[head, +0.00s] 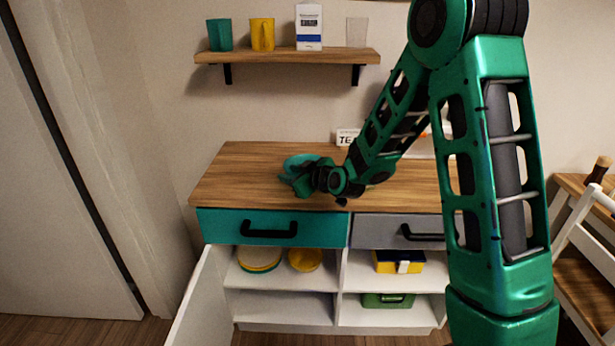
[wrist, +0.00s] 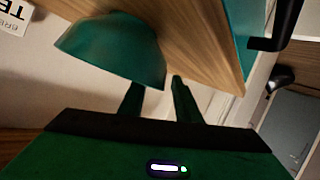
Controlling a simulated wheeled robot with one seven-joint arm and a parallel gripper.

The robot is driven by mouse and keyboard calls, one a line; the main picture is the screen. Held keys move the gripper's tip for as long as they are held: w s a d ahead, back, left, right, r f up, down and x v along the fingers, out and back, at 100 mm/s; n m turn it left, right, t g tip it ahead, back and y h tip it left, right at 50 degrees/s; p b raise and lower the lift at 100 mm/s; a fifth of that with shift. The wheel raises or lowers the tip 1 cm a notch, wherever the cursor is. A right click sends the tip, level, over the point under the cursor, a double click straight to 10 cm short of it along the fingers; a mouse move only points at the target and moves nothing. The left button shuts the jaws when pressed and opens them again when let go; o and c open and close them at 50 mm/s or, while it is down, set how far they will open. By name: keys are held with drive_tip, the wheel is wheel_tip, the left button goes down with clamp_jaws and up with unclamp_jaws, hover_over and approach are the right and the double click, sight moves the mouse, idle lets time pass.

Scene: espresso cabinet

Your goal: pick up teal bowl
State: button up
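The teal bowl (head: 299,161) is on the wooden cabinet top, left of its middle, partly hidden by my gripper (head: 292,181) in the head view. In the wrist view the bowl (wrist: 112,48) appears tilted at the upper left, its rim towards my gripper (wrist: 157,83). The two fingers stand apart, with a gap between them. The lower right edge of the bowl reaches in front of the left finger and into the gap, short of the right finger. I cannot tell whether a finger touches the bowl.
A wall shelf (head: 290,56) holds a teal cup, a yellow mug, a white box and a clear glass. Under the worktop are a teal drawer (head: 260,226) and a grey drawer (head: 385,232). The left cabinet door (head: 203,295) hangs open. A white chair (head: 580,235) stands at right.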

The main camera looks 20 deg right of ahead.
drive_tip(key=shift+c, duration=0.6)
clamp_jaws()
